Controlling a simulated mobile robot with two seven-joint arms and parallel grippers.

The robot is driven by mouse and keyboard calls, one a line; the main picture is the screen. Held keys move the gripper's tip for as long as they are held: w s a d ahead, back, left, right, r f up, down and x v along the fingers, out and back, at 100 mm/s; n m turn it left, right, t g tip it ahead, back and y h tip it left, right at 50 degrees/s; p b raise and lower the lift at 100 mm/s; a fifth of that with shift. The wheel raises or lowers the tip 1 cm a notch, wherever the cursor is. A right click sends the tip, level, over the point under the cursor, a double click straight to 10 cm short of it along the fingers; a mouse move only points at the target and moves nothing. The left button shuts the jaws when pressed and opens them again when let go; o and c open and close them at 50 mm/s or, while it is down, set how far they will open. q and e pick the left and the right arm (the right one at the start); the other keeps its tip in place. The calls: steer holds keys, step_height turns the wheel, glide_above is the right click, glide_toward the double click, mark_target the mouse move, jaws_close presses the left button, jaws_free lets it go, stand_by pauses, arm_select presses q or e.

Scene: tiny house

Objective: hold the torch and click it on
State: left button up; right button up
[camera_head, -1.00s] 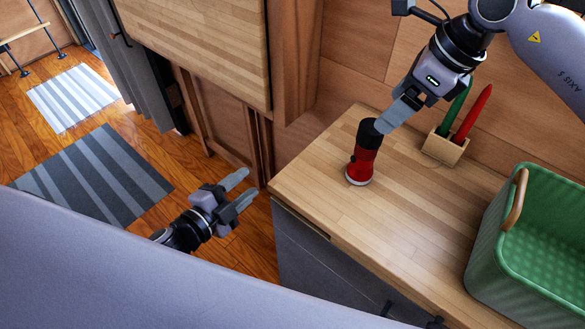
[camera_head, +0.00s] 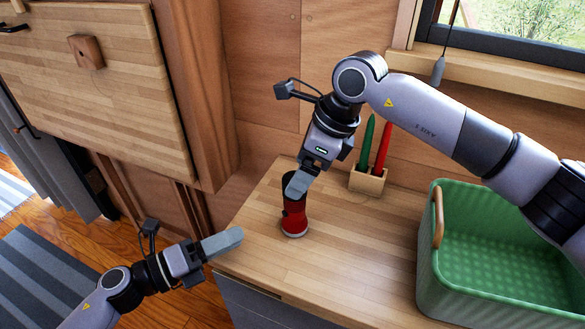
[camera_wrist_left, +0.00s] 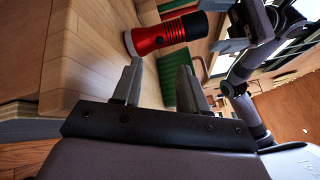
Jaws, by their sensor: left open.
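The red and black torch (camera_head: 294,217) stands upright on the wooden counter, black end up. My right gripper (camera_head: 298,184) is at its black upper end, and a grey finger covers part of it. Whether both fingers press on the torch cannot be told. My left gripper (camera_head: 226,242) is left of the torch at the counter's left edge, apart from it. In the left wrist view the left fingers (camera_wrist_left: 161,72) are spread with nothing between them. There the torch (camera_wrist_left: 163,36) lies beyond the fingertips, its pale base toward the counter.
A wooden holder (camera_head: 367,182) with a green and a red pen stands behind the torch. A green basket (camera_head: 427,272) with a wooden handle is at the right. The counter (camera_head: 340,262) is clear in front of the torch. A wooden cabinet (camera_head: 110,90) is at the left.

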mark_target(295, 209)
steer(key=shift+x, duration=1.6)
steer(key=c, duration=1.2)
arm_select(q)
jaws_close()
